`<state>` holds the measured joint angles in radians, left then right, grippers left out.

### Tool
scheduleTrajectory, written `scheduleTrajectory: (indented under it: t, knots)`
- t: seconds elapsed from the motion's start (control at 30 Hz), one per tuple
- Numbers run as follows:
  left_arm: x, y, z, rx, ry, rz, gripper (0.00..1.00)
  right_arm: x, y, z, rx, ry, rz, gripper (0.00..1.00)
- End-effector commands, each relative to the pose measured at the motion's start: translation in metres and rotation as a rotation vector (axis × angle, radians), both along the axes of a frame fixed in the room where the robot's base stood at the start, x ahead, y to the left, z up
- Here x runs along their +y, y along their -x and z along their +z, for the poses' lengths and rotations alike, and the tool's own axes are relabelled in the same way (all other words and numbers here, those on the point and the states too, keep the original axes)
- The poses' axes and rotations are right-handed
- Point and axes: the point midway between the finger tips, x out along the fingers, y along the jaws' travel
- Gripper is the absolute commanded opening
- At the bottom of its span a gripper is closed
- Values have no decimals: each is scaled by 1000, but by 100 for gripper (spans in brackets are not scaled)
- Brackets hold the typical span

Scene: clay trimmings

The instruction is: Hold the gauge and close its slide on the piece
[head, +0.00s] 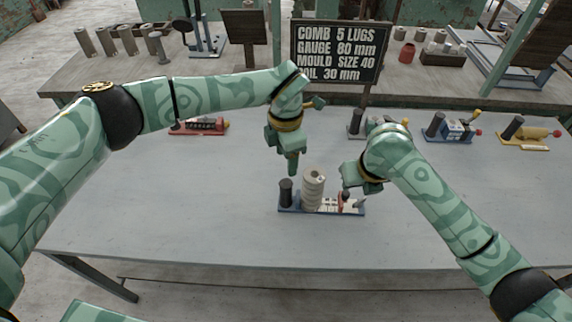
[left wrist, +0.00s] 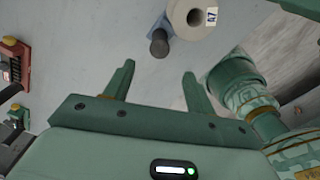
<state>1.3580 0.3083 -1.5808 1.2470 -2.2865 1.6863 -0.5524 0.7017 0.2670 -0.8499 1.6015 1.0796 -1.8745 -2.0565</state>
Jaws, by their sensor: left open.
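The gauge (head: 290,209) is a blue-based tool lying on the table, with a dark post at its left end, a pale scale strip and a red part toward the right. The piece (head: 313,190), a pale ribbed cylinder, stands on it beside the dark post (head: 286,192). My left gripper (head: 292,163) is open and empty above the post. In the left wrist view, the post (left wrist: 159,43) and the piece (left wrist: 187,17) lie beyond the open fingertips (left wrist: 158,75). My right gripper (head: 353,181) is close to the red slide part (head: 343,199); its finger gap and any contact are unclear.
Similar gauges lie at the back: a red one (head: 198,126) at left, a blue one (head: 450,131) and a yellow one (head: 528,134) at right; another is partly behind my right arm. A dark sign (head: 338,52) stands behind. The table's front left is clear.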

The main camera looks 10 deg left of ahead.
Motion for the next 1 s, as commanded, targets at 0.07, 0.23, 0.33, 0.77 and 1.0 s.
scheduleTrajectory:
  t: [0.07, 0.23, 0.33, 0.77, 1.0]
  knots:
    - [0, 1, -8, 0, -9, -6, 56, 0, 0, 0, 0, 0, 0, 36]
    - [0, 1, -41, 3, -7, -4, 56, 0, 0, 0, 0, 0, 0, 36]
    - [0, 1, -65, 3, -6, -2, 56, 0, 0, 0, 0, 0, 0, 36]
    - [0, 0, -149, 0, -4, 0, 56, 0, 0, 0, 0, 0, 0, 36]
    - [0, 0, -160, 0, -5, -2, 56, 0, 0, 0, 0, 0, 0, 36]
